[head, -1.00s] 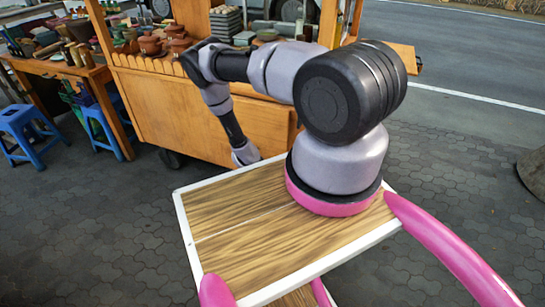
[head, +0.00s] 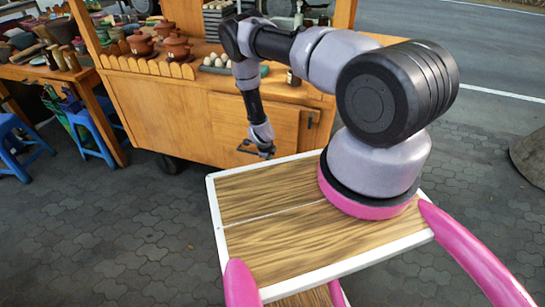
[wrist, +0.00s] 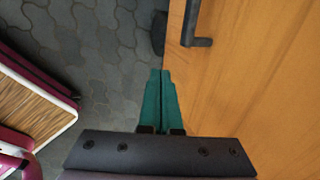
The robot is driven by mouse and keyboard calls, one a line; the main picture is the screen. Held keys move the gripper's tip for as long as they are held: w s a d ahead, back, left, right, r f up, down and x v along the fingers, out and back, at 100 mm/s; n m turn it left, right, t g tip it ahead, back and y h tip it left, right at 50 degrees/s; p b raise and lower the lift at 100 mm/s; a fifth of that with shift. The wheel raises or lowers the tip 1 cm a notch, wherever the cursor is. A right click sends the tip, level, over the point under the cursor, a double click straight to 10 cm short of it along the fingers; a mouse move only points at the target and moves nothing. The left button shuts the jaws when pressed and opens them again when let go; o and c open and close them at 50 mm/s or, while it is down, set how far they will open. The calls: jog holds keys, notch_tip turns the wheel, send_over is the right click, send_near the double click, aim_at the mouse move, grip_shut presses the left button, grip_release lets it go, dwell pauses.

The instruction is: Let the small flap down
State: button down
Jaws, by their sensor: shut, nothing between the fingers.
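The wooden cart (head: 180,115) stands ahead, with an orange front panel (head: 280,127) at its right part. I cannot tell for sure which part is the small flap. My gripper (head: 262,151) hangs low in front of this panel, pointing down, beyond the far edge of my deck. In the wrist view its teal fingers (wrist: 160,78) are together and empty. An orange wooden panel (wrist: 260,80) fills the right of that view. A dark bar handle (wrist: 198,42) on it lies just ahead and right of the fingertips, apart from them.
Clay pots (head: 176,46) and a tray of eggs (head: 216,62) stand on the cart top. A side table (head: 45,72) and blue stools (head: 18,150) are at the left. Grey paving (head: 130,230) is free at the front left.

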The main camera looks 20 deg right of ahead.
jog(key=shift+w+d+f, duration=0.4)
jog(key=shift+w+d, duration=0.05)
jog(key=shift+w, duration=0.2)
jog(key=shift+w+d+f, duration=0.35)
jog(key=shift+w+d, duration=0.1)
jog(key=shift+w, duration=0.2)
jog(key=shift+w+d+f, duration=0.4)
jog(key=shift+w+d, duration=0.05)
jog(key=shift+w, duration=0.2)
jog(key=shift+w+d+f+t+h, duration=0.1)
jog(key=shift+w+d+t+h, duration=0.25)
jog(key=shift+w+d, duration=0.4)
jog(key=shift+w+a, duration=0.1)
jog(key=shift+w, duration=0.05)
